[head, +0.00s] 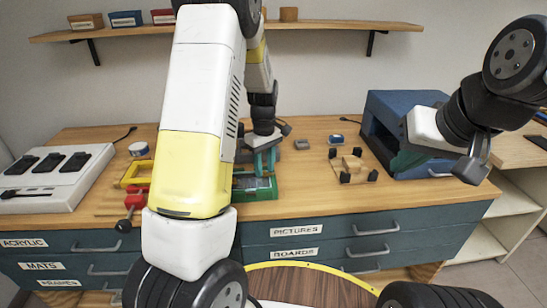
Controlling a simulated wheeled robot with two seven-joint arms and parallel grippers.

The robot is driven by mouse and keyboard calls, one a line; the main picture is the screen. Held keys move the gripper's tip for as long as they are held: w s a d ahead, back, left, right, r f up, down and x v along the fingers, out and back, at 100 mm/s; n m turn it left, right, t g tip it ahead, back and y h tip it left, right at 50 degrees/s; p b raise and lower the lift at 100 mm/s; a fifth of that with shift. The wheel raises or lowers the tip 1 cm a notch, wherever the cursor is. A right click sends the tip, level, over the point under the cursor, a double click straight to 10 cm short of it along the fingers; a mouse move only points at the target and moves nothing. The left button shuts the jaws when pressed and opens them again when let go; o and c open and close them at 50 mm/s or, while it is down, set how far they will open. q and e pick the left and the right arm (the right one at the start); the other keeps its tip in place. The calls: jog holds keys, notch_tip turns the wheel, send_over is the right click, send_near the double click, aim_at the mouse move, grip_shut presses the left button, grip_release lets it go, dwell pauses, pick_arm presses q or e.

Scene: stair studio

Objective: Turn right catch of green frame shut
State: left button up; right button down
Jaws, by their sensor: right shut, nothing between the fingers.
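The green frame (262,193) lies on the wooden bench top, with a dark grey panel inside it. Its left part is hidden behind my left arm. My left gripper (265,163) points down over the frame's far edge with its teal fingers close to it. I cannot tell whether these fingers hold or touch anything. The right catch is too small and too covered to make out. My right gripper (407,160) is shut and empty, well to the right of the frame, in front of the blue box.
The blue box (395,103) stands at the bench's right. A wooden block jig (352,165) with black corners lies between it and the frame. A yellow frame (134,175), a red clamp (134,201) and a white tray (55,177) are at left. A shelf (330,25) hangs above.

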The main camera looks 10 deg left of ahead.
pick_arm(q)
jog(key=shift+f, duration=0.2)
grip_shut()
jog(key=shift+w+a+m, duration=0.1)
jog(key=shift+w+m, duration=0.1)
jog(key=shift+m, duration=0.6)
jog(key=shift+w+a+m, duration=0.1)
jog(key=shift+w+m, duration=0.1)
jog(key=shift+m, duration=0.6)
grip_release()
